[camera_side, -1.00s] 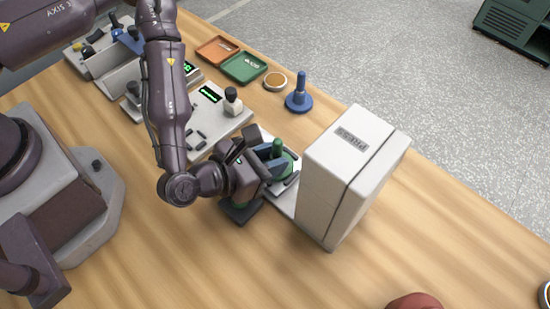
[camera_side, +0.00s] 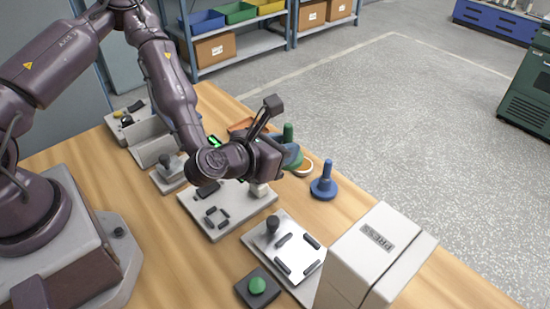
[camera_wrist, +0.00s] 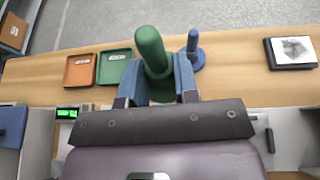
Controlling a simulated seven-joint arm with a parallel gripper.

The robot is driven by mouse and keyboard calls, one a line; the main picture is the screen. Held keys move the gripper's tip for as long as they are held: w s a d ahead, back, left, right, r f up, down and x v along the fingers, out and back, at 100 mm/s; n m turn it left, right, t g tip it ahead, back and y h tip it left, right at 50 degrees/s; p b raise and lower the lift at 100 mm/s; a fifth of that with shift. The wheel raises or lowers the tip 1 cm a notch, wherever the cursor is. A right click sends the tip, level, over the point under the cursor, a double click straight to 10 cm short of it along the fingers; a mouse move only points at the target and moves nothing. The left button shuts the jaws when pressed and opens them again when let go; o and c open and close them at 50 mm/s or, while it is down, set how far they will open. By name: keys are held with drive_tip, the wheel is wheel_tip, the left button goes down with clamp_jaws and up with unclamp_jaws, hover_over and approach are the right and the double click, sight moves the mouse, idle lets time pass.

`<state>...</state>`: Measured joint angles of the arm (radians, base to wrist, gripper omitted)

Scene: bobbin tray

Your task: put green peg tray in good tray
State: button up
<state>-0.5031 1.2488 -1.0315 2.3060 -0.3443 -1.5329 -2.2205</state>
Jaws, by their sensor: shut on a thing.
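A green peg (camera_wrist: 152,50) with a rounded top is held in my gripper (camera_wrist: 161,84); the two blue-grey fingers are shut on it from both sides. In the side view, the peg (camera_side: 288,132) stands up beyond my gripper (camera_side: 280,155), raised above the table's far edge. A green tray (camera_wrist: 113,67) with a white label lies left of the peg in the wrist view, beside an orange tray (camera_wrist: 80,71) with a similar label. I cannot read either label. In the side view, my arm hides the green tray, and only part of the orange tray (camera_side: 241,125) shows.
A white press (camera_side: 375,260), a fixture plate with a bright pad (camera_side: 290,258) and a green button (camera_side: 257,285) sit nearer. A grey fixture (camera_side: 226,208) is below my gripper.

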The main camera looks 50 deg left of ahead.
drive_tip(key=w+a+f, duration=0.1)
drive_tip(key=w+a, duration=0.2)
drive_tip(key=a, duration=0.4)
drive_tip(key=w+a+f, duration=0.1)
drive_tip(key=w+a, duration=0.3)
drive_tip(key=a, duration=0.4)
drive_tip(key=f, duration=0.1)
drive_tip(key=d+f+m+h, duration=0.1)
drive_tip(key=f, duration=0.1)
drive_tip(key=f+h, duration=0.1)
drive_tip(key=shift+w+d+f+m, duration=0.2)
drive_tip(key=shift+d+f+m, duration=0.1)
drive_tip(key=shift+d, duration=0.1)
drive_tip(key=shift+f, duration=2.25)
drive_tip(key=shift+f, duration=0.1)
drive_tip(key=o, duration=1)
